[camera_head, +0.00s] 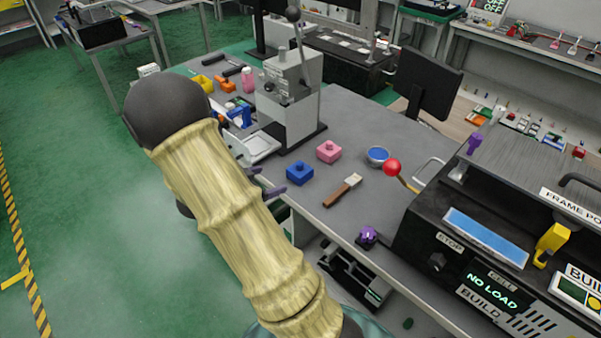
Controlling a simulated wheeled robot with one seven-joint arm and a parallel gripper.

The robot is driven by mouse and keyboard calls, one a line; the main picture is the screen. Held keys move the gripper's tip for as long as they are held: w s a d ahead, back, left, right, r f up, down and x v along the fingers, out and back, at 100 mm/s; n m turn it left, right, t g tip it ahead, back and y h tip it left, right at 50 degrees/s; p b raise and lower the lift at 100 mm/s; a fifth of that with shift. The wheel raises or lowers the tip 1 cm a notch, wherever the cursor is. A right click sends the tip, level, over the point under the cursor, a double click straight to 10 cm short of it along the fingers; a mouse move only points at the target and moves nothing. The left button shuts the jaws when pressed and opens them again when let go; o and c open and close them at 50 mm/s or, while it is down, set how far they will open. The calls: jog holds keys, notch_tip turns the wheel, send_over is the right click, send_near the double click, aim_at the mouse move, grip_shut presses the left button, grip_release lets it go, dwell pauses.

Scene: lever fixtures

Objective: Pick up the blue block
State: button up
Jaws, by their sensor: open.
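The blue block (300,173) sits on the grey table (338,112) near its front edge, with a small knob on top. My gripper (266,181) shows only as dark fingertips poking out from behind my own arm, just left of the blue block. The fingers are apart and open, with nothing seen between them. The fingertips look close to the block, but I cannot tell the exact gap or height. The rest of the gripper is hidden behind my arm.
A pink block (328,151) stands just behind the blue one. A grey lever press (291,92) stands behind left. A purple object (368,237) sits by the front edge.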

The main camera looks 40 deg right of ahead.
aim_at(297, 169)
jog(key=x, duration=0.8)
jog(key=x, duration=0.5)
jog(key=shift+d+r, duration=0.3)
jog(key=c, duration=1.2)
notch_tip(297, 169, up, 10)
jog(key=shift+r+p, duration=0.1)
jog(key=shift+p, duration=0.55)
